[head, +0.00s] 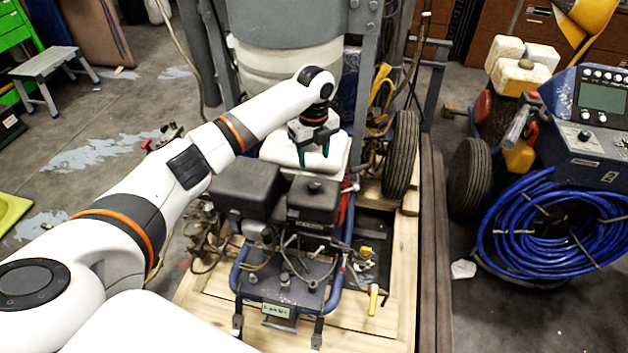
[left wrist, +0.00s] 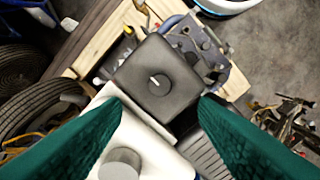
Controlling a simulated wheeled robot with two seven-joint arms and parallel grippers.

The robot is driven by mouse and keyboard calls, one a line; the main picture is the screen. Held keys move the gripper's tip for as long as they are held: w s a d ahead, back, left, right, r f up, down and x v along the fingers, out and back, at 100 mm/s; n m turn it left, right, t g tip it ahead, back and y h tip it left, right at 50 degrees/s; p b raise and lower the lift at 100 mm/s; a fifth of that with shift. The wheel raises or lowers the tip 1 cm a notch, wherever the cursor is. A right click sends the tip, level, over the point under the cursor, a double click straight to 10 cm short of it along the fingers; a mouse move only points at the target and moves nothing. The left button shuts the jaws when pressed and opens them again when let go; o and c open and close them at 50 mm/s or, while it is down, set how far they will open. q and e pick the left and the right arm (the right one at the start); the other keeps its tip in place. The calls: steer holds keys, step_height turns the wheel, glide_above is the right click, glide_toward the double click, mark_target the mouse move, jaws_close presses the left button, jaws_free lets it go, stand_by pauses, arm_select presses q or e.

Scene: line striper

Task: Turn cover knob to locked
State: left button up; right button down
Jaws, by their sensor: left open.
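The cover knob (left wrist: 159,83) is a small dark round knob with a pale pointer mark, on top of a black square engine cover (left wrist: 135,82). The pale mark is slightly tilted in the left wrist view. In the head view the knob (head: 314,186) shows as a small dark bump on the cover (head: 313,203). My left gripper (head: 313,157) is open and empty, green fingers pointing down, above the white tank behind the cover. In the left wrist view its fingers (left wrist: 160,102) are spread, with the knob beyond them. My right gripper is out of view.
A white tank (head: 341,150) with a grey cap (left wrist: 120,163) adjoins the cover. A second black box (head: 245,187) sits left of it. The engine stands on a wooden pallet (head: 397,325). A blue hose coil (head: 555,232) and control console are on the right.

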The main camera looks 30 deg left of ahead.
mark_target(314, 184)
arm_select(q)
step_height(314, 184, down, 10)
steer(key=shift+r, duration=0.1)
stand_by(0.4)
steer(key=c, duration=1)
